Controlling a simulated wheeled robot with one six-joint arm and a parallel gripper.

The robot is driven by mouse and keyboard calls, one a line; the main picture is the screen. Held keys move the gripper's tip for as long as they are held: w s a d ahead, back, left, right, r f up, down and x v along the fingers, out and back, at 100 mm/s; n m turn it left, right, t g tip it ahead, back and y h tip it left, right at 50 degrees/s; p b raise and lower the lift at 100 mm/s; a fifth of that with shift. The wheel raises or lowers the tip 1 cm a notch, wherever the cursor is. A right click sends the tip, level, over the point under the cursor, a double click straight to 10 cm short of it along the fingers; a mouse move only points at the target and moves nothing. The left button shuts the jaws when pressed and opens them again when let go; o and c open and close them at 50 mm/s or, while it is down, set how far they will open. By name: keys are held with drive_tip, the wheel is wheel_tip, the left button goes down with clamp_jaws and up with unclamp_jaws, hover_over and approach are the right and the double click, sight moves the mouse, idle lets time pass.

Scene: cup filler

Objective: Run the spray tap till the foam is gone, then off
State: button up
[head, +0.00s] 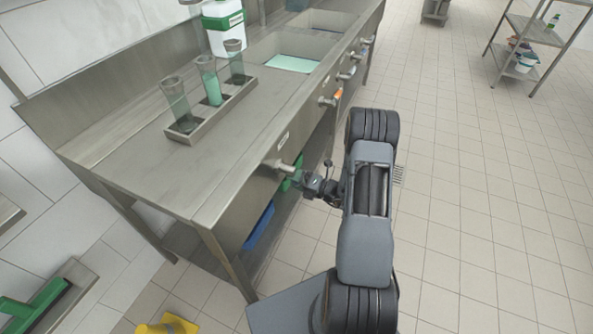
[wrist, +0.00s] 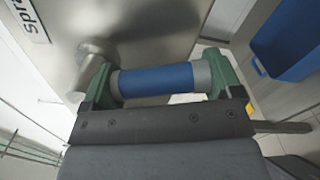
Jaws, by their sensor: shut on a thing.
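The spray tap (wrist: 155,80) fills the middle of the wrist view. Its handle is a blue bar with grey ends, joined to a metal stem on the steel front panel, below a label of which "spra" shows. My gripper (wrist: 160,85) is shut on the handle, a green finger at each end. In the head view the tap's stem (head: 281,166) sticks out of the near panel, with my gripper (head: 297,178) at it. A sink basin (head: 291,64) holds a pale green surface; I cannot tell whether it is foam. No running spray shows.
A metal rack (head: 215,112) with three tall glasses stands on the counter, the middle one holding green liquid. A white and green container (head: 223,27) stands behind. Further taps (head: 331,99) line the panel. A blue bin (head: 259,226) is underneath.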

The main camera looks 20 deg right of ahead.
drive_tip(key=shift+s+a+f+m+p, duration=0.15)
drive_tip(key=shift+s+a+m+p, duration=0.25)
drive_tip(key=shift+m, duration=0.4)
drive_tip(key=o, duration=1.1)
drive_tip(key=v, duration=1.3)
drive_tip(key=shift+s+d, duration=0.25)
drive_tip(key=shift+s, duration=0.05)
